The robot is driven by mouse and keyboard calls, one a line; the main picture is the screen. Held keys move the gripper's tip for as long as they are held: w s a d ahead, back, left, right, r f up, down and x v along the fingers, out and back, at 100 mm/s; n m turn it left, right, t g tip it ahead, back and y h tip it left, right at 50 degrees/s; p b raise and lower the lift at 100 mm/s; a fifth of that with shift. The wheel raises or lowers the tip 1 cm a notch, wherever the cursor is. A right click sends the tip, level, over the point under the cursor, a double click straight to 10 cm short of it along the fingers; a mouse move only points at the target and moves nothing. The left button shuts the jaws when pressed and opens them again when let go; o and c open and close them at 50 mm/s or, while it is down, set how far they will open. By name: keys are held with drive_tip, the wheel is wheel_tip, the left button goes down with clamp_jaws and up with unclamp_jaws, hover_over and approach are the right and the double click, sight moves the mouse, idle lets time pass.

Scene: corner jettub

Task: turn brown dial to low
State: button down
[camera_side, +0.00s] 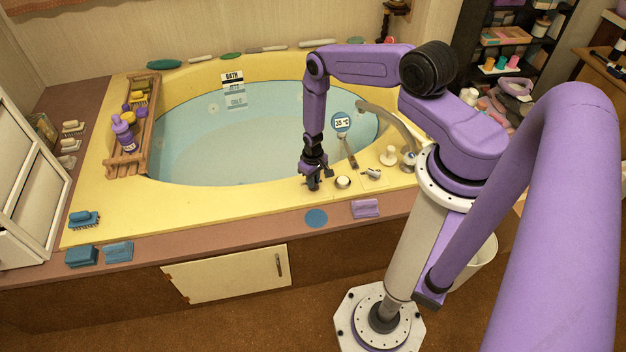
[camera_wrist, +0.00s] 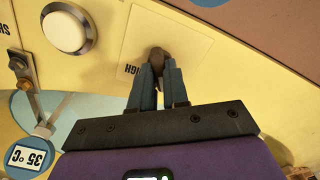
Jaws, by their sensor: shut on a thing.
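The brown dial (camera_wrist: 159,54) sits on a pale square plate (camera_wrist: 193,48) on the yellow tub rim in the wrist view. Upside-down lettering ending in "IGH" shows beside it, partly covered by my fingers; no "low" mark is visible. My gripper (camera_wrist: 157,69) points at the dial, its two blue-grey fingers shut on it from either side. In the side view my gripper (camera_side: 313,182) reaches down to the front rim of the tub, and the dial is hidden behind it there.
A round white button (camera_wrist: 66,31) in a metal ring sits close beside the plate.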

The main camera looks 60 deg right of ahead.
drive_tip(key=shift+n, duration=1.2)
drive_tip(key=c, duration=1.1)
unclamp_jaws()
wheel_tip(320, 180, up, 18)
drive_tip(key=shift+f, duration=0.25)
